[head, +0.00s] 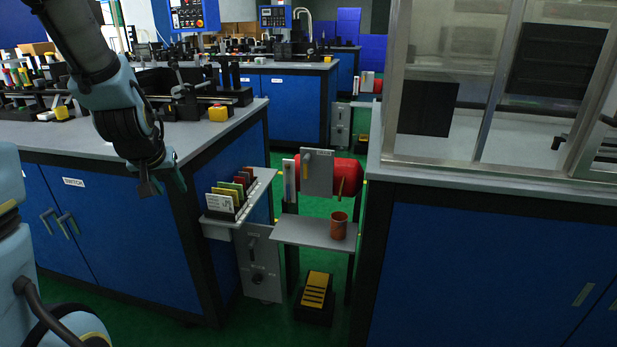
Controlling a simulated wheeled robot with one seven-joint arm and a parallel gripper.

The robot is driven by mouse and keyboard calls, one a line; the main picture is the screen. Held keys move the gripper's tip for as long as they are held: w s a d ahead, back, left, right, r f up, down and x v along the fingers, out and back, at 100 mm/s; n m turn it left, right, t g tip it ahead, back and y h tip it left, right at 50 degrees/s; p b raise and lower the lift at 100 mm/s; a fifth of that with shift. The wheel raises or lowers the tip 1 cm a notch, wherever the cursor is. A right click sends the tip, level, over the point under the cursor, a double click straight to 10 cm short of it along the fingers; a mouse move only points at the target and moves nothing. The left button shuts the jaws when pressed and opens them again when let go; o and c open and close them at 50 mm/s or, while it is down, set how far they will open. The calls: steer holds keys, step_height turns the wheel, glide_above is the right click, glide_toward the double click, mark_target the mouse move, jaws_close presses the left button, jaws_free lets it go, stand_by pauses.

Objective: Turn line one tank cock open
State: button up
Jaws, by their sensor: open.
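A red tank (345,173) lies on its side on a dark stand between the benches, right of centre in the head view. A grey plate (320,175) in front of it carries a small lever (307,160), which looks roughly upright; I cannot tell if this is the cock. A thin brown spout (340,188) hangs at the tank's right, above a copper-coloured cup (339,226) on a grey shelf (300,234). My gripper (165,188) is open and empty, pointing down in front of the left bench, well left of the tank and apart from it.
A side shelf with upright coloured cards (232,194) stands between my gripper and the tank. Below is a grey panel (261,270) with a lever and knob. A yellow-topped pedal (317,290) is on the floor. A second red tank (369,82) is farther back. The right bench (480,270) borders the gap.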

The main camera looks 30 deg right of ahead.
steer(key=w+d+f+m+t+h+b, duration=0.1)
steer(key=w+d+f+b, duration=0.2)
steer(key=d, duration=0.2)
steer(key=w+d+f+t+h+b, duration=0.1)
steer(key=w+d+f+t+b, duration=0.1)
steer(key=w+d, duration=0.15)
steer(key=m+t+h+b, duration=0.4)
steer(key=h+b, duration=0.4)
steer(key=b, duration=0.5)
glide_toward(305, 168)
steer(key=x, duration=1)
steer(key=shift+w+d+r, duration=0.1)
steer(key=shift+w+d, duration=0.1)
steer(key=shift+d, duration=0.05)
jaws_close()
